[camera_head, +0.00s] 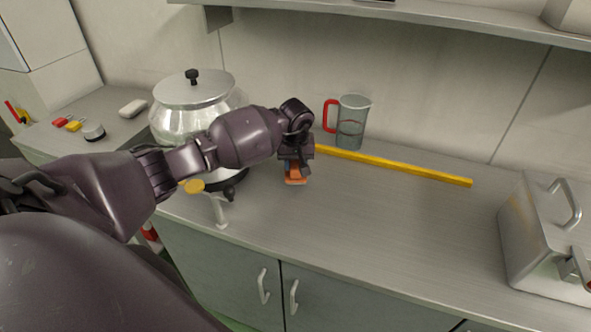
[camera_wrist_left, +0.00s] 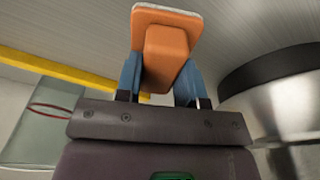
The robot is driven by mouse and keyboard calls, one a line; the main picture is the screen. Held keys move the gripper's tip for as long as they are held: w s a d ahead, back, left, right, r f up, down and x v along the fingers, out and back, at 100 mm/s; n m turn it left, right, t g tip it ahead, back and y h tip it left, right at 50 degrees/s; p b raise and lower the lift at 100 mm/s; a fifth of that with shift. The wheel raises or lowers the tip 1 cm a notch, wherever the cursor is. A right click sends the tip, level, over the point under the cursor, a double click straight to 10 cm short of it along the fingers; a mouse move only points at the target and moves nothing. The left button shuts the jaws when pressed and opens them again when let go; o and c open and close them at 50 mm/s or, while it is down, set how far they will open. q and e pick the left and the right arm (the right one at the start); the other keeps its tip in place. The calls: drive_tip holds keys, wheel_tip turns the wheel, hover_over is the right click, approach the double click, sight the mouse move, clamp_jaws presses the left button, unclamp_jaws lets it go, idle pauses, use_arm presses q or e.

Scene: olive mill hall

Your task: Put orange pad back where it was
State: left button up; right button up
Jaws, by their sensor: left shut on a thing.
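The orange pad (camera_head: 296,179) is in my left gripper (camera_head: 296,168), over the metal counter and to the right of the steel pot. In the left wrist view the pad (camera_wrist_left: 166,52) shows an orange block with a wider orange plate and a pale edge at its far end. The blue fingers of my left gripper (camera_wrist_left: 160,82) are shut on the block from both sides. I cannot tell whether the pad touches the counter. My right gripper is not in view.
A steel pot (camera_head: 190,112) with a tap stands left of the gripper. Behind are a clear jug (camera_head: 351,122) with a red handle and a long yellow bar (camera_head: 400,167). A metal box (camera_head: 545,235) stands at the right. The counter's middle (camera_head: 400,215) is clear.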

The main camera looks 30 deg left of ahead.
sight(296, 164)
use_arm(q)
wheel_tip(296, 164, down, 2)
drive_tip(key=shift+f, duration=0.35)
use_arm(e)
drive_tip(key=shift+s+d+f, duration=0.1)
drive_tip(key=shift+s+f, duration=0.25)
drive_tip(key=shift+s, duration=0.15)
use_arm(q)
drive_tip(key=shift+f, duration=0.2)
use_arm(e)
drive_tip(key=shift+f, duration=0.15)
